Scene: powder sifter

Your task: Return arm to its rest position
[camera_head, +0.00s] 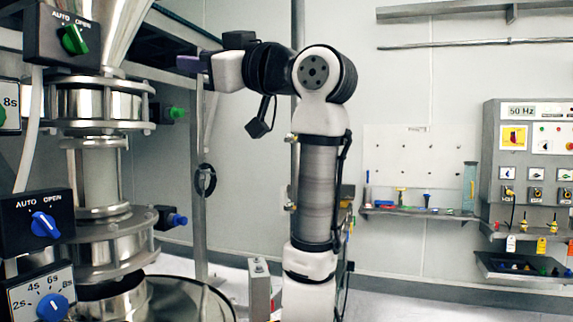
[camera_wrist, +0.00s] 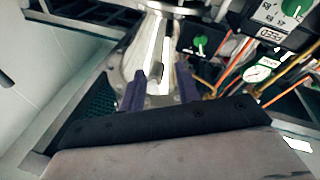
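My arm stands in the middle of the head view, bent at the elbow with its forearm reaching left. My gripper (camera_head: 190,64) is near the upper part of the steel powder sifter (camera_head: 100,102), to its right and apparently clear of it. In the wrist view, my gripper (camera_wrist: 160,91) shows two purple fingers standing apart with nothing held between them. A steel funnel-shaped part (camera_wrist: 150,60) of the machine lies beyond the fingers. The fingertips are small and partly dark in the head view.
Control boxes with a green knob (camera_head: 74,40) and blue knobs (camera_head: 45,225) are at left. A steel post (camera_head: 199,190) stands between machine and arm. A wall shelf (camera_head: 420,211) with small items and a control panel (camera_head: 530,165) are at right. Open space lies right of my arm.

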